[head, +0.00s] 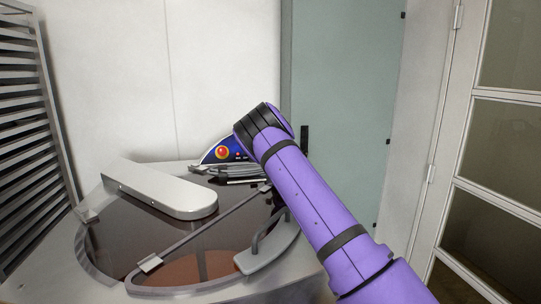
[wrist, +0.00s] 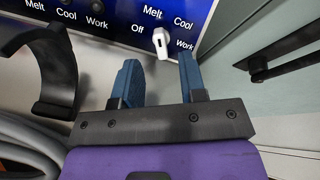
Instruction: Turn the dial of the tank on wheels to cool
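The tank's blue control panel (head: 234,147) stands at the back of its top in the head view, partly hidden by my arm. In the wrist view the panel (wrist: 120,22) carries a small white dial (wrist: 160,42) with the words Off, Melt, Cool and Work around it. I cannot tell surely which word the dial points to. My gripper (wrist: 158,65) is open, its two blue fingers one on each side of the dial and slightly short of it. A gap shows on both sides. In the head view my gripper is hidden behind my purple arm.
The tank (head: 90,258) has a dark lid with a pale arm (head: 160,190) across it. A black curved bracket (wrist: 55,75) and grey hoses (wrist: 28,135) lie left of my gripper. A green cabinet (head: 345,110) with a black handle (wrist: 285,62) stands close on the right.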

